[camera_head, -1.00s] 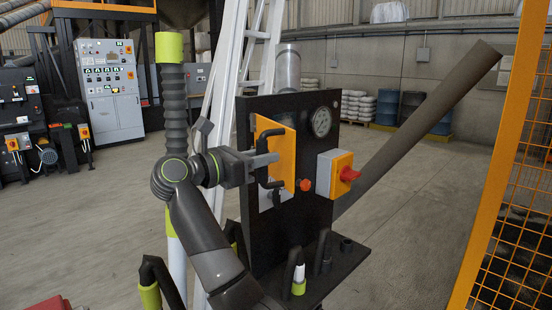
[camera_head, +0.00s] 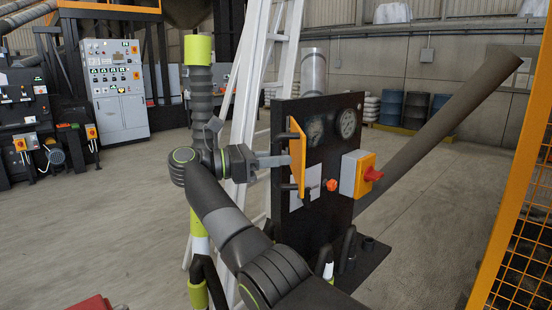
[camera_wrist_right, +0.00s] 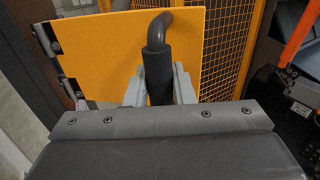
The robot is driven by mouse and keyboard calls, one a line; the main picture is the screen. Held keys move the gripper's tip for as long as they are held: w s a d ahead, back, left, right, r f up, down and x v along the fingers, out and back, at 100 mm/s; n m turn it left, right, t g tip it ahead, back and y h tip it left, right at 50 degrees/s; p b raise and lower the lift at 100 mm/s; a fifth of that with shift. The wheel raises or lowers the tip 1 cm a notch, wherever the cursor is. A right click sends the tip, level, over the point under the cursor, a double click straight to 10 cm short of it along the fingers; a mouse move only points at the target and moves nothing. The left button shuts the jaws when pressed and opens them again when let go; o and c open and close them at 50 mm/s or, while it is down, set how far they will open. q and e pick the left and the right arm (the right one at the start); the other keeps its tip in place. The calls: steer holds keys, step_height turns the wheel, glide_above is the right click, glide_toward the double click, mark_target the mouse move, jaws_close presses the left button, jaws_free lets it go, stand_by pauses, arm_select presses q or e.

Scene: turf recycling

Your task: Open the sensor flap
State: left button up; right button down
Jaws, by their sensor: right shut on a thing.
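The sensor flap (camera_head: 297,158) is a yellow-orange plate on a black panel (camera_head: 330,215). It stands swung out from the panel, seen almost edge-on in the head view, with a gauge and a pale plate showing behind it. In the right wrist view the flap (camera_wrist_right: 205,45) fills the upper middle, with hinges at its left edge. My right gripper (camera_head: 284,161) is at the flap's black bar handle (camera_wrist_right: 160,70). In the wrist view its grey fingers (camera_wrist_right: 159,88) are shut on the handle from both sides. My left gripper is not in view.
A grey and yellow switch box with a red knob (camera_head: 372,174) sits right of the flap. A white ladder (camera_head: 255,100) stands behind my arm. Yellow mesh fencing (camera_head: 518,190) is at the right.

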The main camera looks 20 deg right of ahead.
stand_by(0.5)
steer(key=c, duration=1.3)
jaws_free()
